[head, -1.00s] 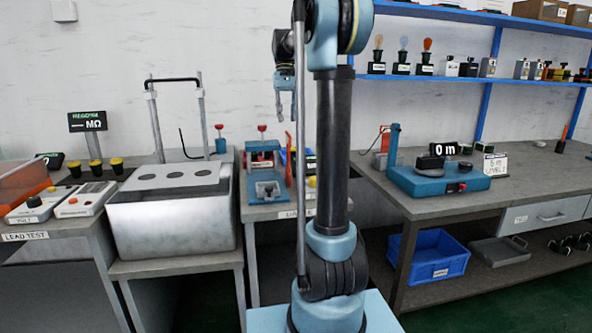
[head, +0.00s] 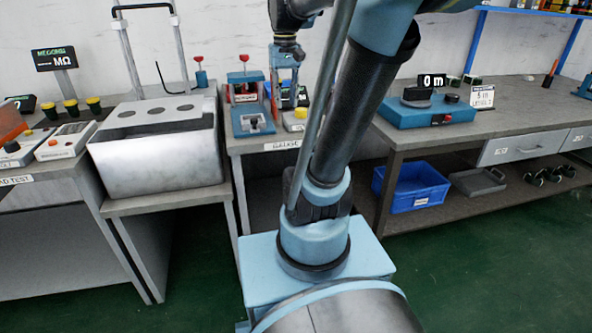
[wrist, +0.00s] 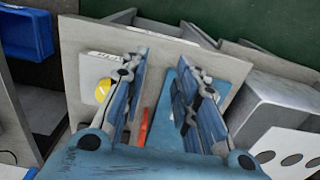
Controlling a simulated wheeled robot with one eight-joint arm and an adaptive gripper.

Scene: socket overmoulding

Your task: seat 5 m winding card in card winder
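The card winder (head: 425,109) is a blue box with dark round parts and a red button on top, on the right bench. Its black display (head: 431,81) reads 0 m. A white card (head: 482,96) marked 5 m stands at the winder's right end; I cannot tell whether it touches the winder. My gripper (head: 286,96) points down over the middle bench, well left of the winder. In the wrist view my gripper (wrist: 160,78) is open and empty, with its fingers apart above that bench. The winder does not show in the wrist view.
The middle bench holds a blue fixture with a red handle (head: 250,110) and a yellow-buttoned box (head: 295,119). A grey metal tank (head: 158,155) stands left of it. A blue bin (head: 412,186) sits on the lower shelf.

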